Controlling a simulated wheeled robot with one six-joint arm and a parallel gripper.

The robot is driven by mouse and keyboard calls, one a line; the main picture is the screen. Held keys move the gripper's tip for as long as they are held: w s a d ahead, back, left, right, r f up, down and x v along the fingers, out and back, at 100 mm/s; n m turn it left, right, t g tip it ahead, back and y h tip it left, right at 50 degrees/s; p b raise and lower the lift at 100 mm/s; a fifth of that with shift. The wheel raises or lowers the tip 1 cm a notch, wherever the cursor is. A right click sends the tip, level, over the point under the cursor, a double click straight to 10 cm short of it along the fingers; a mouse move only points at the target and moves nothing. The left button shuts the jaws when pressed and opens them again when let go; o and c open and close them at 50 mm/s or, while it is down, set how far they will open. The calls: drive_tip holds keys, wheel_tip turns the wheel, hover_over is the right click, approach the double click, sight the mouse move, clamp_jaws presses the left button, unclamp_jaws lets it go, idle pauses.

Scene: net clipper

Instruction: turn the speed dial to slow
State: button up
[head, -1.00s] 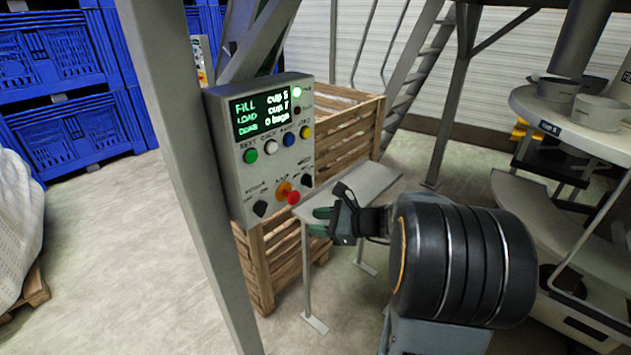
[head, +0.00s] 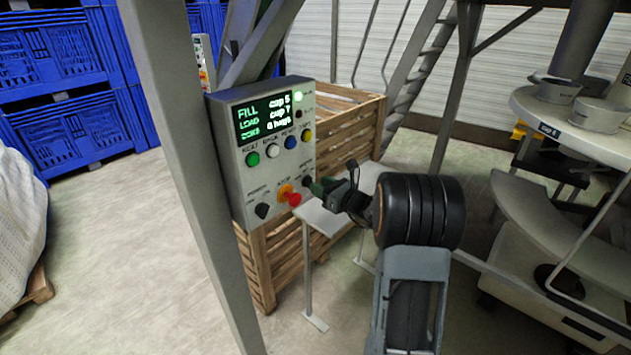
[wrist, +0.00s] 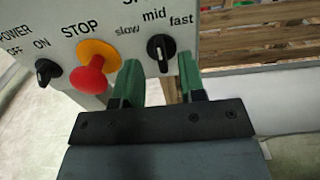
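The speed dial (wrist: 160,52) is a small black knob with a white mark, low on the grey control panel (head: 238,190). In the wrist view its labels read slow at left, mid above and fast at right. The mark looks roughly upright, toward mid. The dial also shows in the head view (head: 307,181), at the panel's lower right. My gripper (wrist: 159,68) is open, with one green finger on each side of the dial in the wrist view. I cannot tell whether the fingers touch it. In the head view my gripper (head: 318,187) is close to the panel's lower right.
The red STOP button (wrist: 90,75) on its yellow base is just left of the left finger. A power knob (wrist: 46,72) is farther left. A wooden crate (head: 262,272) and a light shelf (head: 318,218) stand by the panel. A grey post (head: 185,170) rises at left.

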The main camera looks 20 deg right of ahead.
drive_tip(key=shift+x, duration=1.35)
drive_tip(key=shift+c, duration=0.2)
clamp_jaws()
